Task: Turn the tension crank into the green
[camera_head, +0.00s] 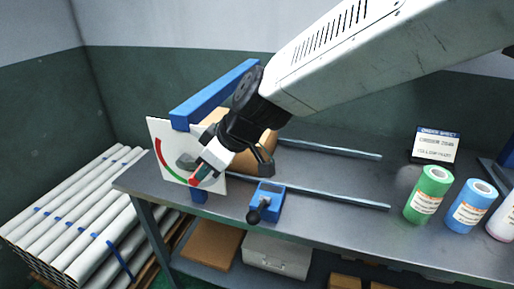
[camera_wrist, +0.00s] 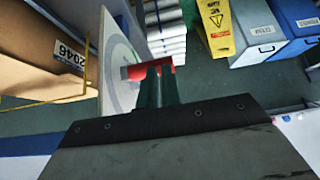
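The white gauge plate (camera_head: 168,140) with a red arc and a green arc stands upright on a blue frame at the bench's left end. It also shows nearly edge-on in the wrist view (camera_wrist: 106,62). The red crank handle (camera_wrist: 131,72) sticks out from the plate's face, with its red end showing low on the plate in the head view (camera_head: 195,181). My gripper (camera_wrist: 158,75) is at the handle, its two dark fingers close together around it. The fingers hide part of the handle. The crank arm and any gauge pointer are not clear.
A blue block with a black lever (camera_head: 268,201) sits right of the plate on the grey bench (camera_head: 330,215). Two metal rails run rightward. Green (camera_head: 428,195) and blue (camera_head: 470,206) rolls stand farther right. White tubes (camera_head: 75,225) are stacked at left.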

